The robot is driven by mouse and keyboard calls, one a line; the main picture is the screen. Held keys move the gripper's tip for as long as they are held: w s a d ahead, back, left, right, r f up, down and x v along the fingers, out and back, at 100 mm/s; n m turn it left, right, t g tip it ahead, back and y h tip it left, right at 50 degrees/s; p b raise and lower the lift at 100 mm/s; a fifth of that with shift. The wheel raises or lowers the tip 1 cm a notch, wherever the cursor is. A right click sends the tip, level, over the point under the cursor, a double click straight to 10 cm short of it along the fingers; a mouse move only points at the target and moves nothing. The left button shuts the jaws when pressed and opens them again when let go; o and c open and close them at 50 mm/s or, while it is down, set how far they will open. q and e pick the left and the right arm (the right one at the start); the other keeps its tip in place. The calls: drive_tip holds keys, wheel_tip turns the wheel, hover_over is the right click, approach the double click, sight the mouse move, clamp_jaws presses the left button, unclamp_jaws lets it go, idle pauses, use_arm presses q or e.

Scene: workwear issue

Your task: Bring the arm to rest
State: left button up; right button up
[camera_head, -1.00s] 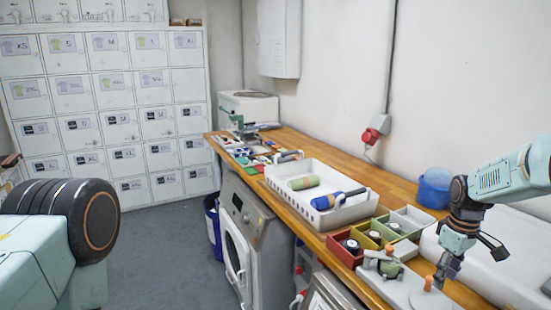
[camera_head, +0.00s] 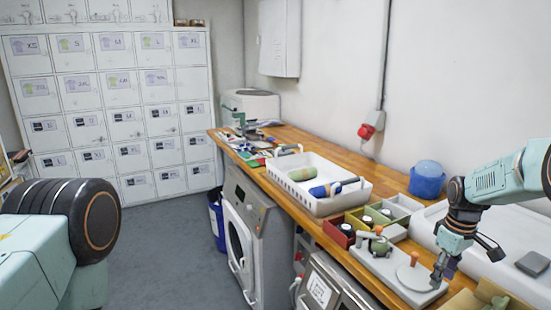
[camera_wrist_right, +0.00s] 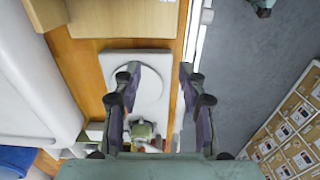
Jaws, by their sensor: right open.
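My right gripper (camera_head: 441,270) hangs from the right arm (camera_head: 490,190) over the near end of the wooden bench (camera_head: 320,228). In the right wrist view the same gripper (camera_wrist_right: 160,82) has its two fingers well apart with nothing between them. Beneath it is a pale board with a round white plate (camera_wrist_right: 139,88) and a small green object (camera_wrist_right: 142,130). In the head view the board (camera_head: 385,264) carries the green object (camera_head: 380,246) and orange-topped pegs. My left gripper is not in view.
A white crate (camera_head: 325,207) holds a green and a blue roll. Coloured bins (camera_head: 358,222) and a blue tub (camera_head: 427,178) stand nearby. A cardboard box (camera_head: 465,301) is at the near end. Washing machines sit under the bench; the grey floor (camera_head: 175,250) is open.

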drive_tip(key=s+a+f+m, duration=0.1)
drive_tip(key=s+a+f, duration=0.5)
drive_tip(key=s+f, duration=0.25)
drive_tip(key=s+a+f+m, duration=0.1)
drive_tip(key=s+a+f, duration=0.6)
drive_tip(key=f, duration=0.2)
drive_tip(key=s+a+m, duration=0.2)
drive_tip(key=s, duration=1.1)
drive_tip(key=s+a+m, duration=0.2)
drive_tip(key=s+a, duration=0.1)
drive_tip(key=s, duration=1)
wheel_tip(320, 180, down, 18)
drive_tip(key=b, duration=1.8)
drive_tip(key=shift+w+d+b, duration=0.25)
drive_tip(key=shift+w+b, duration=0.05)
drive_tip(key=shift+w, duration=0.05)
drive_tip(key=shift+w, duration=0.1)
